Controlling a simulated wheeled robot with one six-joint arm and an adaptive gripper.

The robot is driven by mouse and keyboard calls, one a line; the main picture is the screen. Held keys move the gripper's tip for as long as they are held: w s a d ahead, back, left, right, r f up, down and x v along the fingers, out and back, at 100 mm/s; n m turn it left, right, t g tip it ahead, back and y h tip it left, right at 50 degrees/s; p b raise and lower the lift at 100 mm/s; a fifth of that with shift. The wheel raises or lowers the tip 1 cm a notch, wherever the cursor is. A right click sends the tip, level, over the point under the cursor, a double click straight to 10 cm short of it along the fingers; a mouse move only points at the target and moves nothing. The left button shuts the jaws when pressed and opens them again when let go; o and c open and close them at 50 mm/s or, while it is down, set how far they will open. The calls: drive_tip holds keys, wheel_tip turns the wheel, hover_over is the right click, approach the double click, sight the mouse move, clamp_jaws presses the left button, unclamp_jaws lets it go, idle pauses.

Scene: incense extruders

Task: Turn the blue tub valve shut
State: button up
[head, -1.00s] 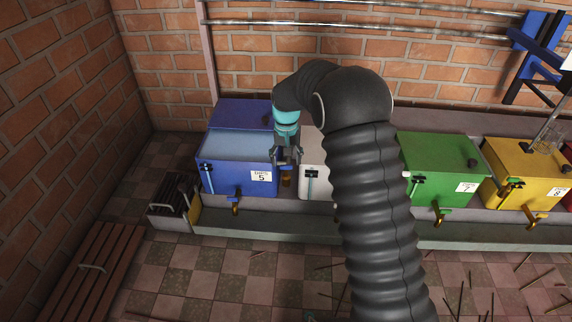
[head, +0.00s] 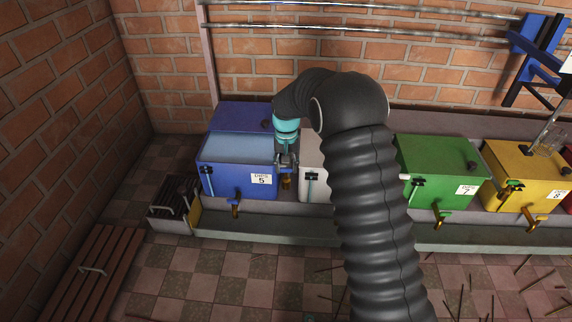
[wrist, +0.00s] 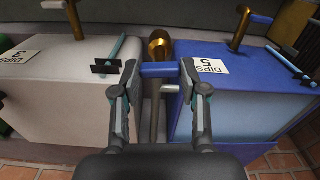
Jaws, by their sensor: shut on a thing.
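The blue tub (head: 215,180), labelled DIPS 5, stands at the left in the head view and at the right in the wrist view (wrist: 240,90). A brass tap with a blue lever (head: 235,208) is on its front; it shows at upper right in the wrist view (wrist: 240,30). My gripper (wrist: 159,70) is at the gap between the blue and white tubs. Its fingers are shut on the two ends of a blue bar (wrist: 158,69). A brass piece (wrist: 160,47) is right beside the bar. I cannot tell what the bar joins to.
The white tub (wrist: 60,95) stands beside the blue one, with a black clip and a teal rod on it. A green tub (head: 438,165) and a yellow tub (head: 525,168) stand further right. A trough ledge (head: 270,230) runs in front. The floor before it is open, with scattered sticks.

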sight(286, 168)
drive_tip(key=shift+m, duration=0.7)
drive_tip(key=o, duration=1.1)
drive_tip(key=shift+o, duration=0.2)
wheel_tip(286, 168, up, 12)
